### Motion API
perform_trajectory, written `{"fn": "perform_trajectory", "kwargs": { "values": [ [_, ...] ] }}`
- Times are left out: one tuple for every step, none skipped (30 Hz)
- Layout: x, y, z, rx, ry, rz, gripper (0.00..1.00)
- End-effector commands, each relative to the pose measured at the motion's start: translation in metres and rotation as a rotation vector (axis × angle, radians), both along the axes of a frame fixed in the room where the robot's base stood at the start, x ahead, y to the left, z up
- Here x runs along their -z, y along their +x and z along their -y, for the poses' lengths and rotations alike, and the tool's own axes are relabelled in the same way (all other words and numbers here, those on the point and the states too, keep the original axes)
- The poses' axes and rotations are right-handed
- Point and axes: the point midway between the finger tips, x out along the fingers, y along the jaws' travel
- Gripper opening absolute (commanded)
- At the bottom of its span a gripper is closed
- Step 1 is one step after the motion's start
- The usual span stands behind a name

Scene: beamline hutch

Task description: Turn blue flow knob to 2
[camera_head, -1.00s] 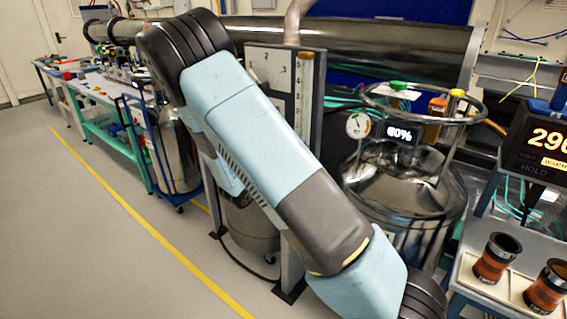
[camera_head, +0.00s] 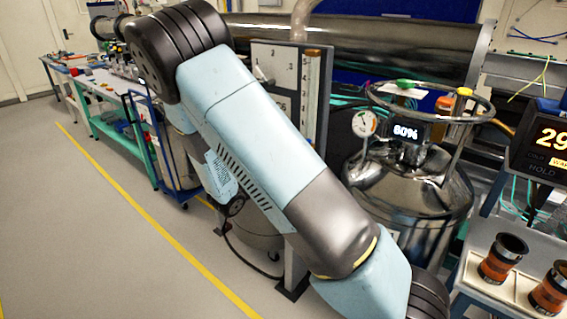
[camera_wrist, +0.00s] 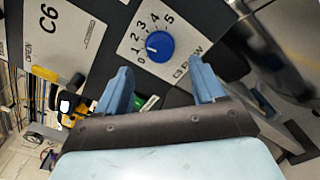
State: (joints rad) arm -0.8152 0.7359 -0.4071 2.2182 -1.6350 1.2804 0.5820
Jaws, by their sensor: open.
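The blue flow knob (camera_wrist: 160,46) sits on a white dial plate in the wrist view, with digits 0 to 5 around its left and upper side. Its small white mark points left, toward the low end near 0 and 1. The plate's lettering is partly legible as "C3 FLOW". My gripper (camera_wrist: 160,74) is open, with its two blue fingers spread below the knob in the picture. Nothing is between them, and the knob appears apart from both. In the head view my arm crosses the middle; the gripper and blue knob are not visible there.
A dark panel (camera_wrist: 100,55) with a "C6" plate surrounds the dial. In the head view, a steel dewar (camera_head: 410,190) with a ring handle stands right of my arm, beside a bench with orange-black cups (camera_head: 502,258). Floor at left is clear along a yellow line.

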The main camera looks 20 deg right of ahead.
Motion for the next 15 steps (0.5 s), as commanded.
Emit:
{"fn": "perform_trajectory", "kwargs": {
  "values": [
    [0.0,-0.006,-0.01,-0.004,0.001,0.0,0.69],
    [0.0,-0.009,-0.015,-0.003,0.001,0.001,0.69],
    [0.0,-0.014,-0.021,-0.004,0.001,0.0,0.69],
    [0.001,-0.017,-0.025,-0.003,0.002,0.0,0.69],
    [0.001,-0.02,-0.03,-0.004,0.001,0.0,0.69],
    [0.0,-0.024,-0.036,-0.003,0.001,0.001,0.69],
    [0.0,-0.027,-0.039,-0.002,0.0,0.001,0.69],
    [0.001,-0.03,-0.043,-0.002,0.001,0.0,0.69],
    [0.001,-0.033,-0.047,-0.004,0.001,0.0,0.69],
    [0.001,-0.035,-0.05,-0.004,0.001,0.0,0.69],
    [0.001,-0.037,-0.053,-0.002,0.001,0.0,0.69],
    [0.001,-0.039,-0.056,-0.001,0.0,0.0,0.69],
    [0.001,-0.04,-0.058,-0.001,0.0,0.0,0.69],
    [0.001,-0.041,-0.059,-0.001,-0.001,0.0,0.69],
    [0.001,-0.043,-0.061,-0.001,-0.001,0.0,0.69]
  ]
}}
